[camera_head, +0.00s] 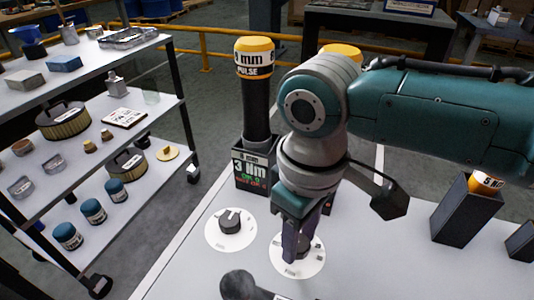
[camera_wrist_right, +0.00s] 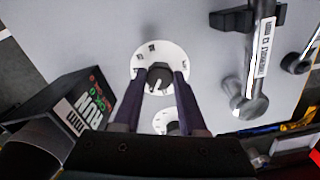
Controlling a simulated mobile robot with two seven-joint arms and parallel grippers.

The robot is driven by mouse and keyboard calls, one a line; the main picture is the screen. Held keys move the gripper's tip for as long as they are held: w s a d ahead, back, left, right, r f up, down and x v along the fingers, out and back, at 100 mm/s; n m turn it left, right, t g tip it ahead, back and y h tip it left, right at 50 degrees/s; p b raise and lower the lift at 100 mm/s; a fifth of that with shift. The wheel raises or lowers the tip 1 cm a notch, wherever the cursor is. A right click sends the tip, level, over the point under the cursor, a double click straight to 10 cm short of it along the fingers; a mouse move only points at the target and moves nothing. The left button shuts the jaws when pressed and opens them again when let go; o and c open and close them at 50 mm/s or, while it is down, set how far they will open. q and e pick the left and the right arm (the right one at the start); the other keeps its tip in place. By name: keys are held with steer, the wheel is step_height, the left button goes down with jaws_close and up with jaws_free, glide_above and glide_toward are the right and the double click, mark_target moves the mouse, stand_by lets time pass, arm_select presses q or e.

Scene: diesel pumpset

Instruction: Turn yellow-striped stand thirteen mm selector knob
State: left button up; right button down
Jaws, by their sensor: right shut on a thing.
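My right gripper (camera_head: 303,244) reaches down onto a white dial (camera_head: 284,268) on the light table. In the right wrist view, its two dark fingers (camera_wrist_right: 160,76) are closed on the black selector knob (camera_wrist_right: 158,79) at the middle of that dial (camera_wrist_right: 159,55). The knob has a pale pointer line; the dial's small marks are too blurred to read. A second white dial (camera_head: 220,241) with a black knob (camera_head: 230,220) lies to the left, apart from the gripper. I cannot make out a yellow stripe on either stand. My left gripper is out of view.
A yellow-capped tool (camera_head: 255,70) stands in a dark holder (camera_head: 254,167) behind the dials; another yellow cap (camera_head: 341,50) shows behind my arm. A dark hammer-like tool (camera_head: 243,286) lies in front. A dark holder (camera_head: 464,211) stands right. A shelf rack (camera_head: 160,120) is left.

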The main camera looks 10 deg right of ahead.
steer(key=shift+r+m+p, duration=0.2)
steer(key=shift+m+p, duration=0.8)
steer(key=shift+p, duration=0.05)
steer(key=m+p, duration=0.2)
steer(key=shift+m, duration=0.3)
steer(key=m+p, duration=0.1)
steer(key=m, duration=0.1)
steer(key=shift+a+m, duration=0.1)
steer(key=shift+m, duration=0.2)
steer(key=m+p, duration=0.1)
steer(key=m, duration=0.2)
steer(key=shift+f+m, duration=0.1)
steer(key=shift+m, duration=0.2)
steer(key=m+p, duration=0.1)
steer(key=m, duration=0.3)
steer(key=shift+m, duration=0.3)
steer(key=m, duration=0.5)
steer(key=shift+f+p, duration=0.1)
steer(key=shift+p, duration=0.25)
steer(key=shift+m, duration=0.3)
